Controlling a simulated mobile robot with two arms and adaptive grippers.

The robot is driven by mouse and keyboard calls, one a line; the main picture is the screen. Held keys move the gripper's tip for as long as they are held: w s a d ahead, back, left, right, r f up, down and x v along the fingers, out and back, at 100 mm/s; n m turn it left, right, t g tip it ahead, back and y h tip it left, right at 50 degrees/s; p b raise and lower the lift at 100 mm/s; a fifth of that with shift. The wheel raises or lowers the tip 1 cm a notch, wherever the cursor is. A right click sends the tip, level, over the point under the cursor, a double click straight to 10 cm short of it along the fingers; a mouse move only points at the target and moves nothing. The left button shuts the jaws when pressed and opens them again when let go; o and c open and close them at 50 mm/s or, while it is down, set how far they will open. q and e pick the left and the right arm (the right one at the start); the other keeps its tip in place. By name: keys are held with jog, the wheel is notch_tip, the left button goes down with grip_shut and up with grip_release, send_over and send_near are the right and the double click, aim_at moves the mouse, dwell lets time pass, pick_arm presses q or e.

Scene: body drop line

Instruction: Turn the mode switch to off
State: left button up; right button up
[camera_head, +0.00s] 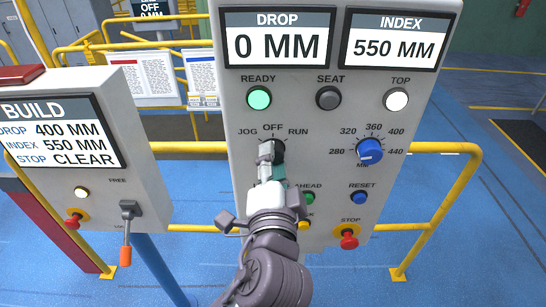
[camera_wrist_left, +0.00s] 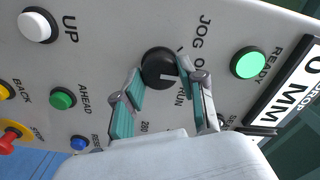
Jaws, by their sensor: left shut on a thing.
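The mode switch (camera_head: 278,148) is a round black knob on the grey control panel (camera_head: 236,180), below the labels JOG, OFF and RUN. In the left wrist view the knob (camera_wrist_left: 158,66) shows a short white mark; I cannot tell for sure which label it points at. My left gripper (camera_head: 268,152) reaches up from below to the knob and partly hides it in the head view. In the left wrist view its two teal-padded fingers (camera_wrist_left: 163,97) are shut on the knob, one on each side. My right gripper is not in view.
The panel displays read DROP 0 MM and INDEX 550 MM. A blue dial (camera_head: 370,151), a green READY lamp (camera_head: 259,98) and a red STOP button (camera_head: 349,239) are nearby. A BUILD panel (camera_head: 150,180) with an orange-handled lever (camera_head: 127,240) stands left. Yellow rails (camera_head: 455,200) run behind.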

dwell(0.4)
pick_arm(q)
jog(key=o, duration=1.1)
jog(key=shift+o, duration=0.2)
